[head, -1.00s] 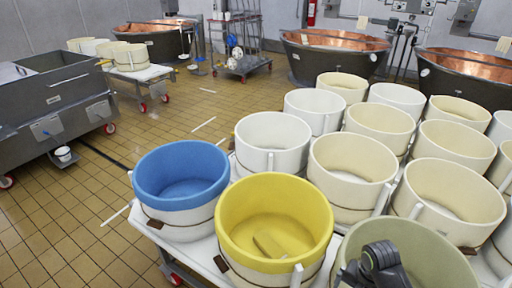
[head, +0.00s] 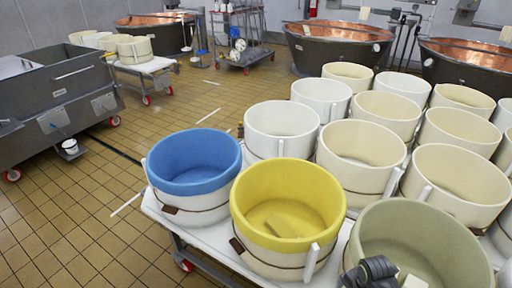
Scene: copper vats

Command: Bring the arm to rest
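A dark part of my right arm, with what looks like its gripper (head: 373,272), shows at the bottom edge, in front of the grey-green tub (head: 415,225). Its fingertips cannot be made out, so I cannot tell whether it is open or shut. A small cream block (head: 413,282) shows beside it at the lower edge, partly cut off, and I cannot tell whether they touch. My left gripper is out of view.
A yellow tub (head: 287,205) with a yellow block (head: 285,222) inside and a blue tub (head: 194,160) stand on a white-topped cart (head: 165,212) with several cream tubs. Copper vats (head: 335,42) stand behind.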

